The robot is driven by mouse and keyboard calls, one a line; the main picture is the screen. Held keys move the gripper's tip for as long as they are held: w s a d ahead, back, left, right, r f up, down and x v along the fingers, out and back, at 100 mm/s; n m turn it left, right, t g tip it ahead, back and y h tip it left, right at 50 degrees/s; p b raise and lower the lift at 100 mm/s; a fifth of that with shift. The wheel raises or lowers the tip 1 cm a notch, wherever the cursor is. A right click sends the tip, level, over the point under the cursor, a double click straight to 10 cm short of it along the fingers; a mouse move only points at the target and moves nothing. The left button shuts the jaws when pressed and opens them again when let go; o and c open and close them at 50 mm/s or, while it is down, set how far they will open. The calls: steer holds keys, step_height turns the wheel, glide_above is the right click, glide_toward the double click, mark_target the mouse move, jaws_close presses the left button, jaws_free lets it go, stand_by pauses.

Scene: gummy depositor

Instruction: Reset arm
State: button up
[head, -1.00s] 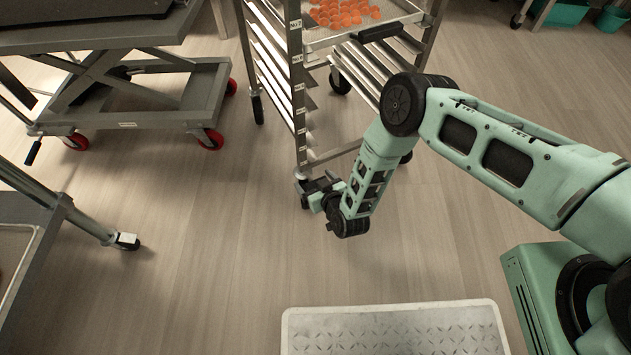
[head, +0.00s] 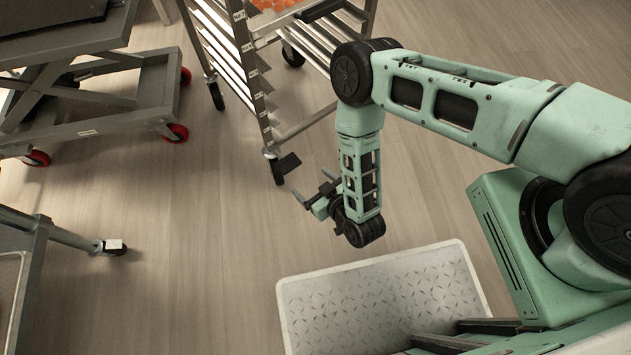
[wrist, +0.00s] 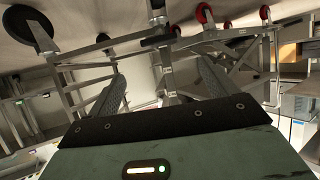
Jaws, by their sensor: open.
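My green arm reaches in from the right of the head view and bends down at the elbow. My gripper (head: 310,190) hangs low over the floor, in front of the rack and beyond the grey patterned plate. Its fingers are open with nothing between them. In the wrist view my gripper's two fingers (wrist: 160,95) are spread apart, and the rack and carts appear upside down beyond them.
A metal tray rack (head: 242,60) holds a tray of orange gummies (head: 275,4) at the top. A lift cart with red wheels (head: 130,110) stands at left, another cart (head: 35,260) at lower left. A patterned plate (head: 375,300) lies in front. Floor between is clear.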

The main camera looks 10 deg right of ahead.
steer(key=shift+s+d+r, duration=0.15)
steer(key=shift+s+d, duration=0.05)
steer(key=shift+s, duration=0.2)
steer(key=w+a+r+g, duration=0.3)
steer(key=w+a+r, duration=0.4)
steer(key=r, duration=0.2)
step_height(320, 180, up, 12)
steer(key=a+n+g, duration=0.2)
steer(key=g, duration=0.1)
steer(key=s+d+r+g+h, duration=0.1)
steer(key=s+d+r+g, duration=0.15)
steer(key=r, duration=0.45)
steer(key=s+d+r+g, duration=0.1)
steer(key=s+d+r, duration=0.1)
steer(key=s+r, duration=0.35)
steer(key=s+d+r+g+h, duration=0.2)
steer(key=s+d+r+h, duration=0.2)
steer(key=s+d+r, duration=0.7)
step_height(320, 180, up, 29)
steer(key=p, duration=2.7)
steer(key=shift+s+a+f, duration=0.15)
steer(key=shift+s+f, duration=0.05)
steer(key=shift+s, duration=0.15)
